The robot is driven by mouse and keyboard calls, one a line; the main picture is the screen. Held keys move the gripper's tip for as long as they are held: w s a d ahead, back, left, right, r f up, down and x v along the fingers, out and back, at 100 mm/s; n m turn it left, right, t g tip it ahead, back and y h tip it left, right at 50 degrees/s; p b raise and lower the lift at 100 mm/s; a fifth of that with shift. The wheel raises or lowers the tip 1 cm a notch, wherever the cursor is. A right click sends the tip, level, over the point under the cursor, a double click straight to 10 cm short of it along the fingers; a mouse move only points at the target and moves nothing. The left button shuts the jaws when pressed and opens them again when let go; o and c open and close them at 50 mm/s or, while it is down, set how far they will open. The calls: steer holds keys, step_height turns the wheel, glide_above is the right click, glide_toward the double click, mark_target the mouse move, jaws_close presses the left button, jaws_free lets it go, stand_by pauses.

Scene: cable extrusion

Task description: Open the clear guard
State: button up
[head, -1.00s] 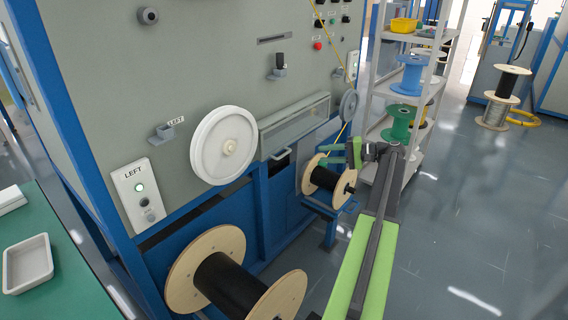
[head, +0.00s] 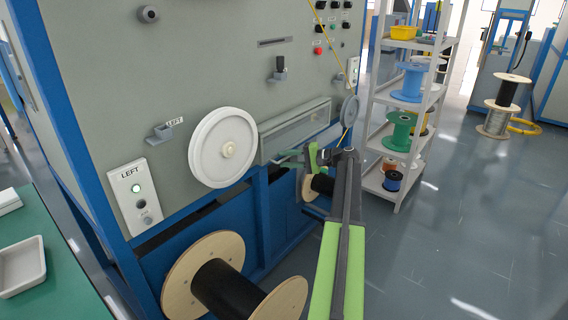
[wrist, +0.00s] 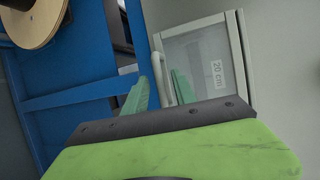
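The clear guard (head: 297,128) is a long see-through panel in a pale frame on the machine front, right of the white wheel. It looks closed. In the wrist view its framed panel (wrist: 200,58) carries a "20 cm" label, with a pale bar handle (wrist: 158,72) along its left edge. My gripper (head: 281,159) is at the guard's lower edge. In the wrist view my gripper (wrist: 160,90) has its two green fingers apart, with the handle between them, closer to the right finger. I cannot tell whether a finger touches it.
A white wheel (head: 222,147) sits left of the guard. A large wooden spool (head: 228,285) is below, and a smaller one (head: 320,184) is partly hidden behind my arm. A grey shelf rack (head: 375,110) with spools stands right.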

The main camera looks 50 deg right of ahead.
steer(key=shift+w+a, duration=0.2)
steer(key=shift+w, duration=0.1)
jaws_close()
stand_by(0.5)
stand_by(0.7)
